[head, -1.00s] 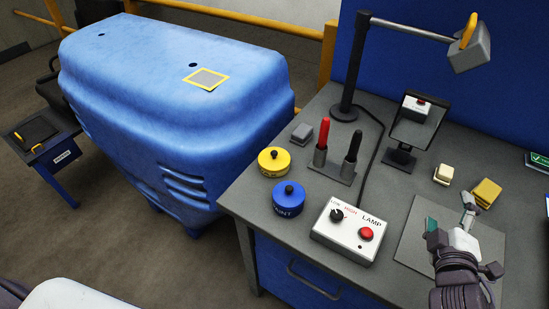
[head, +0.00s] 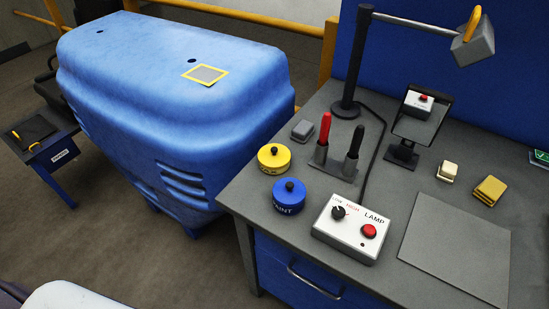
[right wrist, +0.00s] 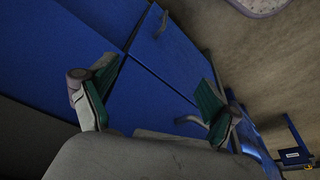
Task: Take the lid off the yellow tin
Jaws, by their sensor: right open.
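The yellow tin (head: 274,159) stands upright on the grey workbench with its lid on; the lid has a black knob. A blue tin (head: 289,195) with a black knob and partly readable lettering stands just in front of it. My right gripper (right wrist: 150,105) shows only in the right wrist view. Its two green-padded fingers are wide apart with nothing between them. It faces the blue front of the bench and the floor, away from the tins. My left gripper is not in either current view.
The lamp control box (head: 351,229) stands right of the tins. A holder with a red and a black marker (head: 336,165) is behind it. A small grey block (head: 302,131) lies behind the yellow tin. The grey mat (head: 456,248) is bare. A lamp arm (head: 410,26) overhangs the back.

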